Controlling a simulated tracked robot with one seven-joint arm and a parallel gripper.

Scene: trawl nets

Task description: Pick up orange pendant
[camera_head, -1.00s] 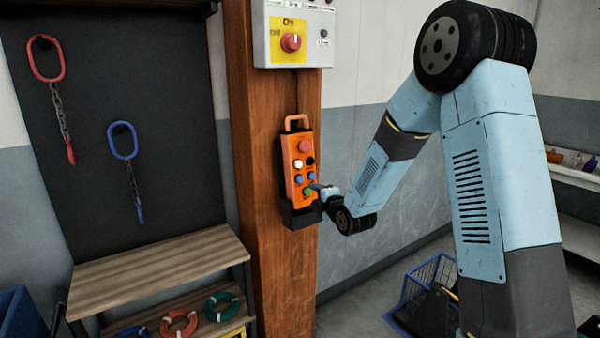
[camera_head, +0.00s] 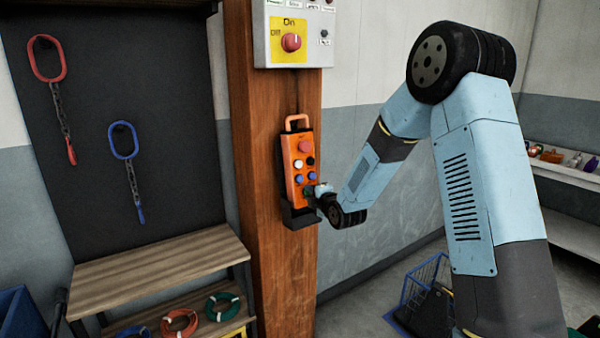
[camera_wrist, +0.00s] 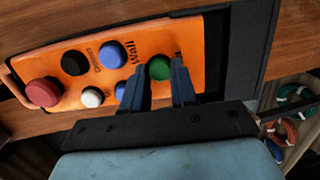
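The orange pendant (camera_head: 297,172) stands upright in a dark holder (camera_head: 299,216) on the wooden post. It has a loop handle on top and red, white, black and blue buttons. My gripper (camera_head: 314,190) is at its lower right front. In the wrist view, the pendant (camera_wrist: 113,87) lies sideways across the picture. My gripper (camera_wrist: 158,69) has its two fingers apart over the pendant's lower end, with the green button (camera_wrist: 159,68) showing between them. One finger partly covers a blue button. Whether the fingertips touch the pendant's face cannot be told.
A control box (camera_head: 296,36) with a red knob is on the post above the pendant. Left of the post are a dark board with hanging chains and a wooden bench (camera_head: 160,268) with coloured rings. A blue wire basket (camera_head: 423,285) stands on the floor at the right.

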